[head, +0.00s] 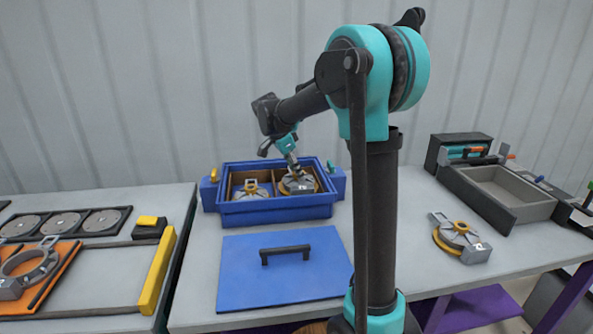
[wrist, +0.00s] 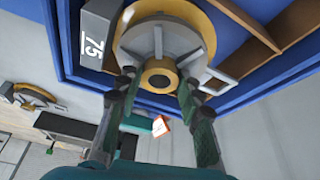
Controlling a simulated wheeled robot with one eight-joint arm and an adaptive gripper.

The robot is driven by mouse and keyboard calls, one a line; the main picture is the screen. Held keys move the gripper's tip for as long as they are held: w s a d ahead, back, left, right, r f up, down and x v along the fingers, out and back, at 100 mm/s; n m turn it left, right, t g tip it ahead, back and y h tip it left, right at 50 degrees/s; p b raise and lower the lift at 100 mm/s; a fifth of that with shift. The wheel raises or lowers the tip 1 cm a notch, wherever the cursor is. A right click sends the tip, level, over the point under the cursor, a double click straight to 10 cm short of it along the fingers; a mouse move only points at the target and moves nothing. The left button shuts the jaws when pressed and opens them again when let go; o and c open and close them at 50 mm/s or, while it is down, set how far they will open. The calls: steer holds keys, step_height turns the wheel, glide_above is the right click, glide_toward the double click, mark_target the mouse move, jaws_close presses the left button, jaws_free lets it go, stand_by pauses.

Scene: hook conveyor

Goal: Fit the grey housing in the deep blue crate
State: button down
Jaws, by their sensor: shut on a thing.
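The deep blue crate (head: 262,216) stands on the table, with brown dividers inside. My gripper (head: 294,170) is over its right compartment, shut on a grey housing (head: 299,186) with a yellow ring. In the wrist view, my gripper (wrist: 158,84) has a finger on either side of the hub of this housing (wrist: 135,42), and a grey block marked 75 shows at its side. The housing is at the right compartment; whether it rests on the floor cannot be told. Another grey housing (head: 250,191) lies in the left compartment.
A blue lid (head: 245,280) with a black handle lies flat in front of the crate. A further grey and yellow housing (head: 460,240) lies on the table at right, near a grey open tray (head: 505,190). A left table holds round discs (head: 62,222) and an orange fixture (head: 50,285).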

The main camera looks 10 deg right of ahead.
mark_target(296, 180)
steer(key=shift+f, duration=2.05)
stand_by(0.4)
steer(key=c, duration=0.9)
jaws_free()
